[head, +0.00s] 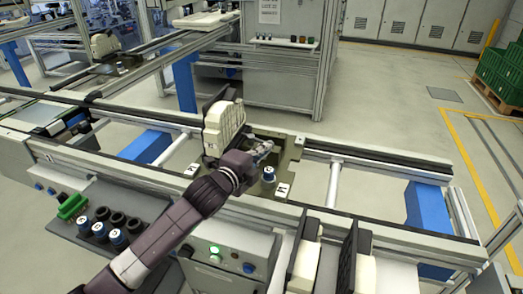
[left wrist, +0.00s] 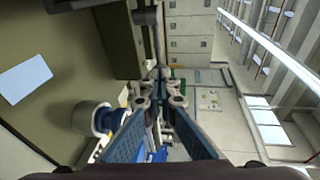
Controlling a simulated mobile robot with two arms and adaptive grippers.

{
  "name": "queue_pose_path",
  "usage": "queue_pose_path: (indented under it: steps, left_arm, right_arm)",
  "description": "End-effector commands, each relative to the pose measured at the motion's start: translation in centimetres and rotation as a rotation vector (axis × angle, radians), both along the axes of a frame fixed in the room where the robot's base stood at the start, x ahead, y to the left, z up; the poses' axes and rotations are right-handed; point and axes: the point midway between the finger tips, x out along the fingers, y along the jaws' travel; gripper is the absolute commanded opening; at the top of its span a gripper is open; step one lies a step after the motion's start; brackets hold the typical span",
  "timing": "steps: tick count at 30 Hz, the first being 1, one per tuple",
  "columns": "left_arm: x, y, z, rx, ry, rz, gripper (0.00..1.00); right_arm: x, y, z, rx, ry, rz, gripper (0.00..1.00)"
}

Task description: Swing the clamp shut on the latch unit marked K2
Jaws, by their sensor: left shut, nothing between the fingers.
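My left gripper (head: 264,149) reaches over the olive plate (head: 291,153) in the middle of the line. Its fingers are shut and empty; they also show in the left wrist view (left wrist: 161,82). A short blue-capped cylinder (head: 268,173) stands on the plate just below the gripper, and a white cylinder with a blue band (left wrist: 92,118) shows beside the fingers in the left wrist view. A white label (head: 283,190) lies on the plate's near corner. I cannot read K2 anywhere or make out the clamp's position. An upright cream-and-black block (head: 222,127) stands left of the gripper. My right gripper is out of view.
Metal rails (head: 385,155) run along both sides of the line. In front are a control box with a lit green button (head: 214,250), a dark shelf with round pieces (head: 101,231), and two cream-and-black blocks (head: 306,262). A grey cabinet (head: 285,85) stands behind.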

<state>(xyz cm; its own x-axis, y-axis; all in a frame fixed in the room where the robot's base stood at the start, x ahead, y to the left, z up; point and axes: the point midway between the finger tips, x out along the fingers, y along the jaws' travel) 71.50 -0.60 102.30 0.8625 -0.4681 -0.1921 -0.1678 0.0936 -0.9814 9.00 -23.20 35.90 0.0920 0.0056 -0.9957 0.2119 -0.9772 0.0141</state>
Motion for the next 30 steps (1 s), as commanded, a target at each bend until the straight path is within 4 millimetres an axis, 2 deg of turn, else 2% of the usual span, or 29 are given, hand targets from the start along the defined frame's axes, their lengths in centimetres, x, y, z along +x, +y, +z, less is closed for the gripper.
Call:
queue_pose_path:
  steps: [9,11,17,30]
  left_arm:
    - [0.7,-1.5,0.0,-0.006,0.003,0.159,0.0]
    - [1.1,-1.9,0.3,-0.005,0.004,0.182,0.0]
    - [2.2,-2.8,0.1,-0.003,0.002,0.181,0.0]
    - [2.2,-2.9,0.1,-0.003,0.001,0.179,0.0]
  right_arm:
    - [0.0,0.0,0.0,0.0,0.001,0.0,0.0]
    - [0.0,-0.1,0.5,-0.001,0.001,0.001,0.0]
    - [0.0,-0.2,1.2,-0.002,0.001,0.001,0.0]
    - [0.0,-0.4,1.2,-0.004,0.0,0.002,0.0]
